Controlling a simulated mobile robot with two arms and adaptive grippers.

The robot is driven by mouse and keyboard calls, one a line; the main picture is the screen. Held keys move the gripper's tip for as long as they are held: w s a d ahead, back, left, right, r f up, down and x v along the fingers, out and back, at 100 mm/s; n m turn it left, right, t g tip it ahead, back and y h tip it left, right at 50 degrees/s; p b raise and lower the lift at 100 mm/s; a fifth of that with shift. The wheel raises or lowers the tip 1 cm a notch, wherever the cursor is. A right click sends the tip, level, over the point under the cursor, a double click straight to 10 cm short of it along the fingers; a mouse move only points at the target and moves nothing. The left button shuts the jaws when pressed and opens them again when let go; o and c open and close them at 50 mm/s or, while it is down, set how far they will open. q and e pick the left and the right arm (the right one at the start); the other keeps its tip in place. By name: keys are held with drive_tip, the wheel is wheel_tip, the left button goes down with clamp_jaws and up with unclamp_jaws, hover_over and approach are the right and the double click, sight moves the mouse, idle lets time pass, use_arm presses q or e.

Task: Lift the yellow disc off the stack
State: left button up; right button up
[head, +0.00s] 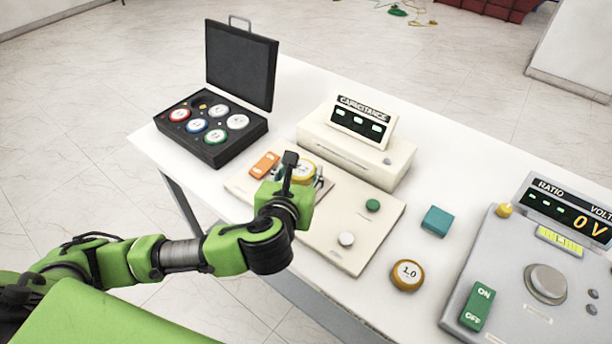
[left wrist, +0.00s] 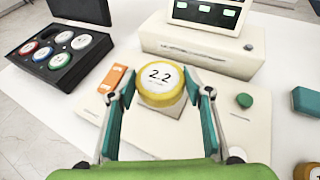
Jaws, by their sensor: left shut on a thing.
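The yellow disc (head: 302,167), with a white top marked 2.2, sits between the fingers of my left gripper (head: 300,178) over the beige panel (head: 335,238). In the left wrist view the yellow disc (left wrist: 160,85) is level, with the teal fingertips of the left gripper (left wrist: 160,88) closed on its two sides. A pale square plate (left wrist: 152,127) shows below and in front of it. What lies directly under the disc is hidden, so I cannot tell if it still touches a stack. My right gripper is not in view.
A beige box with a CAPACITANCE display (head: 357,120) stands behind the panel. An open black case (head: 215,150) with several discs is at the left. An orange switch (head: 264,165) sits close beside the disc. A 1.0 disc (head: 407,275) and a teal block (head: 437,221) are to the right.

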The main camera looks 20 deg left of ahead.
use_arm(q)
drive_tip(key=a+p+v, duration=0.1)
drive_tip(key=p+v, duration=0.2)
drive_tip(key=v, duration=0.6)
drive_tip(key=shift+s+r, duration=0.3)
drive_tip(key=shift+r, duration=0.05)
